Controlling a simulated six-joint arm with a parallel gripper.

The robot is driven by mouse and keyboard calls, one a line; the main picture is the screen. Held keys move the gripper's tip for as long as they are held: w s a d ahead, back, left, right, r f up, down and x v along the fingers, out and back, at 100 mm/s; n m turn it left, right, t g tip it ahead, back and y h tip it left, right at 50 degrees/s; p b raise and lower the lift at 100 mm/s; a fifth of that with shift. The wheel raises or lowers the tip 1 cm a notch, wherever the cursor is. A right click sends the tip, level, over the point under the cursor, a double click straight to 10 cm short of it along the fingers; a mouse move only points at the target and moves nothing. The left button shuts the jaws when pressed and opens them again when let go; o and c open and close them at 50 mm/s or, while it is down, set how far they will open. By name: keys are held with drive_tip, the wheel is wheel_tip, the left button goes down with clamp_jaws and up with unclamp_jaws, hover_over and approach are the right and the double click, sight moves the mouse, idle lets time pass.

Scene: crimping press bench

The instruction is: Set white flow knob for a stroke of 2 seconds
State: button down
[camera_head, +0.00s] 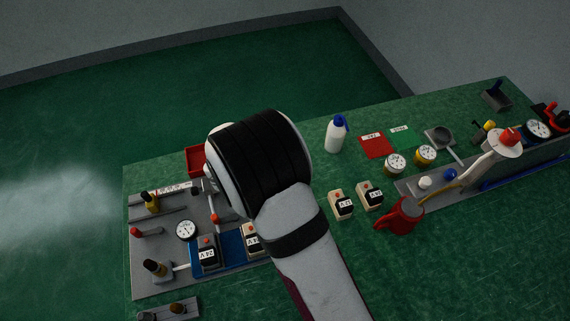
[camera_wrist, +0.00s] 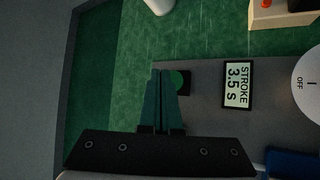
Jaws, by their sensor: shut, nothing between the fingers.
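My gripper (camera_wrist: 165,88) is shut with nothing between its fingers. Its fingertips show in the wrist view beside a green round button (camera_wrist: 181,79) on a dark block; I cannot tell if they touch it. A display (camera_wrist: 238,84) to the right reads "STROKE 3.5 s". A round white dial marked "I" and "OFF" (camera_wrist: 308,85) is cut by the right edge. In the head view my wrist hides this area and the fingertips. A small white knob-like piece (camera_head: 425,183) stands beside a blue one (camera_head: 450,174) on the right grey panel; I cannot tell if it is the flow knob.
A red jug (camera_head: 402,215), more "24 V" blocks (camera_head: 342,204) and a white bottle (camera_head: 336,134) stand to the right. The front right bench is clear.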

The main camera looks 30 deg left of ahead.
drive_tip(key=shift+f, duration=0.15)
idle(0.3)
drive_tip(key=shift+f, duration=0.3)
